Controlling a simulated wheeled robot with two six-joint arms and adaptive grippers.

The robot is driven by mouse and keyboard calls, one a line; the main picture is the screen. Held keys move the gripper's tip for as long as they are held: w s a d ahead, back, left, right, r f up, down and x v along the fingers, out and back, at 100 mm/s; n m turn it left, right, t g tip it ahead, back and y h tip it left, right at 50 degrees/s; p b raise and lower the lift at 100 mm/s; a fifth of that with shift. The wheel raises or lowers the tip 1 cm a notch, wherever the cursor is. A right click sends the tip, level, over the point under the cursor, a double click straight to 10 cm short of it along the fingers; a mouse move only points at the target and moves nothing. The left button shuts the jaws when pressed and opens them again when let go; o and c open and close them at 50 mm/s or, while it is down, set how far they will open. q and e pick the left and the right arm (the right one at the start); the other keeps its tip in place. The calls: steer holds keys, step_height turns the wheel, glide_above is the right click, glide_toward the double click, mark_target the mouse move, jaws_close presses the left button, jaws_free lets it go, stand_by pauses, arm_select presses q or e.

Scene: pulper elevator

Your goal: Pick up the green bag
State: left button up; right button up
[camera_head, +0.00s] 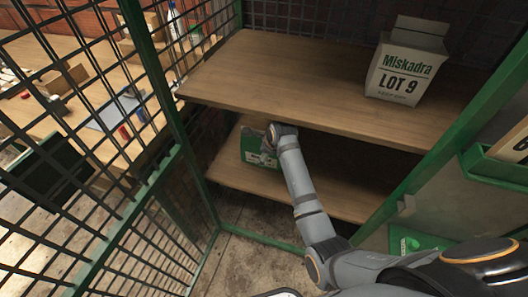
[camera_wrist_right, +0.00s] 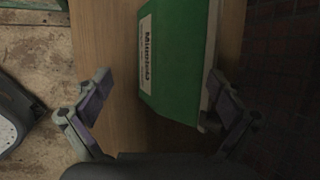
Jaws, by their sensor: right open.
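The green bag (camera_head: 257,147), with a white label, stands on the lower wooden shelf at its left end. In the right wrist view the green bag (camera_wrist_right: 178,62) lies between the fingers' lines. My right gripper (camera_wrist_right: 158,82) is open around it. The right finger is close to the bag's edge; I cannot tell whether it touches. A gap separates the left finger from the bag. In the head view my right arm reaches under the upper shelf to the bag, and its fingertips are hard to make out. My left gripper is not in view.
The upper shelf (camera_head: 290,85) lies above my arm and carries a pale Miskadra LOT 9 bag (camera_head: 406,62) at right. A green-framed mesh door (camera_head: 150,190) stands at left. A cluttered wooden table (camera_head: 60,50) is beyond it. The lower shelf (camera_head: 340,190) is bare toward the right.

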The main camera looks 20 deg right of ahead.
mark_target(257, 142)
steer(key=w, duration=0.3)
steer(key=shift+a, duration=0.25)
steer(key=shift+w, duration=0.4)
steer(key=b+x, duration=0.2)
steer(key=x, duration=0.2)
steer(key=shift+w+a+f, duration=0.1)
steer(key=shift+a+f, duration=0.05)
steer(key=shift+f, duration=0.05)
steer(key=shift+w+f, duration=0.3)
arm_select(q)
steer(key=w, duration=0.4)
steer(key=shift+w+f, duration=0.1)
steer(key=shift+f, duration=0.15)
arm_select(e)
steer(key=shift+r, duration=0.1)
steer(key=shift+c, duration=0.3)
